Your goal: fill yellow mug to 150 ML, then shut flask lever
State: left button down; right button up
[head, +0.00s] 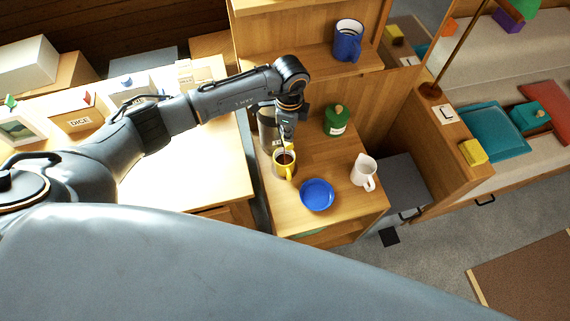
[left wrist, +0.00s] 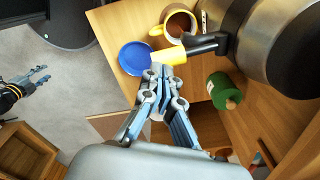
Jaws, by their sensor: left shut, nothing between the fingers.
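The yellow mug (head: 279,174) stands on the wooden cabinet top with dark brown liquid inside; it also shows in the left wrist view (left wrist: 160,31). The steel and black flask (head: 266,118) stands behind it, partly hidden by my arm, and is large in the left wrist view (left wrist: 262,40). A black lever with a yellow end (left wrist: 168,57) sticks out from the flask. My left gripper (left wrist: 157,71) is shut and empty, its fingertips just beside the lever's yellow end. I cannot tell whether they touch. The liquid level cannot be read. My right gripper (left wrist: 38,75) shows small at the left.
A blue plate (head: 317,195), a white pitcher (head: 361,172) and a green canister (head: 336,121) share the cabinet top. A blue mug (head: 347,42) is on the shelf above. A light table (head: 215,160) with boxes lies to the left.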

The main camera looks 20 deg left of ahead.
pick_arm(q)
jog(key=shift+f, duration=0.15)
dwell(0.4)
jog(key=shift+f+b, duration=1.05)
jog(key=shift+f, duration=0.25)
notch_tip(320, 180, up, 7)
jog(key=p, duration=0.6)
jog(key=shift+r, duration=0.15)
